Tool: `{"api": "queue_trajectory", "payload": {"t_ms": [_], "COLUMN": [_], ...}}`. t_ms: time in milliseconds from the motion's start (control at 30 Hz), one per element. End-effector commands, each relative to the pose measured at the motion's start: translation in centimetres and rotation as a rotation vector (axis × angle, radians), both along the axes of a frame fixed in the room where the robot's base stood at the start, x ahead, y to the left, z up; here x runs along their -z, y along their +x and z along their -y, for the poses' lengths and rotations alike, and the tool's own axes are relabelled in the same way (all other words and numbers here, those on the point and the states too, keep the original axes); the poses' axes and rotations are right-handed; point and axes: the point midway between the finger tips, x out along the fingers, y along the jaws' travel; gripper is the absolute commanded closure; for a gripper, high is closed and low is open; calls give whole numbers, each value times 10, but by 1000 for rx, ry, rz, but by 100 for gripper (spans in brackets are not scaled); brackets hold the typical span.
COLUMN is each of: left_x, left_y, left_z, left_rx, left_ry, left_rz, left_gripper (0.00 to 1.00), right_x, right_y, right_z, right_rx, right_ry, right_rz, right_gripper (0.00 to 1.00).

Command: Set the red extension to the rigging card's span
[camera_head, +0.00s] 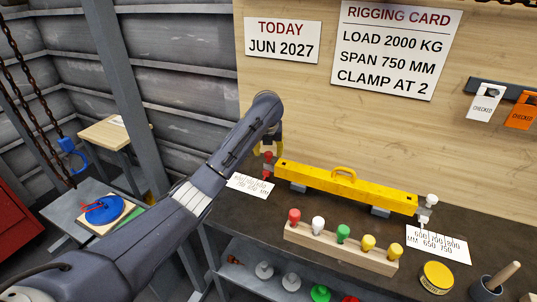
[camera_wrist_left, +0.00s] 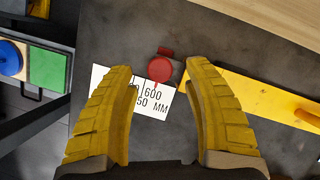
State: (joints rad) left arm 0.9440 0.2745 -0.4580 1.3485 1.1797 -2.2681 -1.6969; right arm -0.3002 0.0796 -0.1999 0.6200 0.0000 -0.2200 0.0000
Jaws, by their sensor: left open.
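The yellow beam (camera_head: 345,187) lies on the dark bench, with a red extension knob (camera_head: 267,157) at its left end and a white one (camera_head: 431,199) at its right end. My left gripper (camera_head: 268,149) is open at the red end. In the left wrist view, the red knob (camera_wrist_left: 160,69) shows between the open fingertips (camera_wrist_left: 157,66), with no clear contact. A printed span scale (camera_wrist_left: 150,100) lies beneath, partly hidden by a finger. The rigging card (camera_head: 395,47) on the wall reads load 2000 kg, span 750 mm, clamp at 2. My right gripper is out of view.
A wooden rack (camera_head: 340,250) with red, white, green and yellow knobs stands in front of the beam. A second scale card (camera_head: 437,244), a yellow round tin (camera_head: 436,277) and a dark pot (camera_head: 488,288) are at the right. Tags hang on the wall.

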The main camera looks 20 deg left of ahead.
Motion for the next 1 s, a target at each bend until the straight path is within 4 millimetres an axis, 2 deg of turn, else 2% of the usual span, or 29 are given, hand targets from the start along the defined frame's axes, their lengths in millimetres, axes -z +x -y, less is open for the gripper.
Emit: {"api": "queue_trajectory", "payload": {"t_ms": [100,300,700,733,1000], "left_x": [13,25,28,28,28], "left_y": [4,9,11,11,11], "left_z": [-1,-3,-3,-3,-3], "left_rx": [-1,0,0,0,0], "left_ry": [-1,0,0,0,0], "left_rz": [-3,-1,0,0,0], "left_gripper": [49,49,49,47,78], "right_x": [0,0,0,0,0], "right_y": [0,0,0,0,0], "right_z": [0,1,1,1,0], "right_rx": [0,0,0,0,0], "right_ry": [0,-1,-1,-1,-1], "right_rz": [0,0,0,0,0], "right_gripper": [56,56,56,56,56]}}
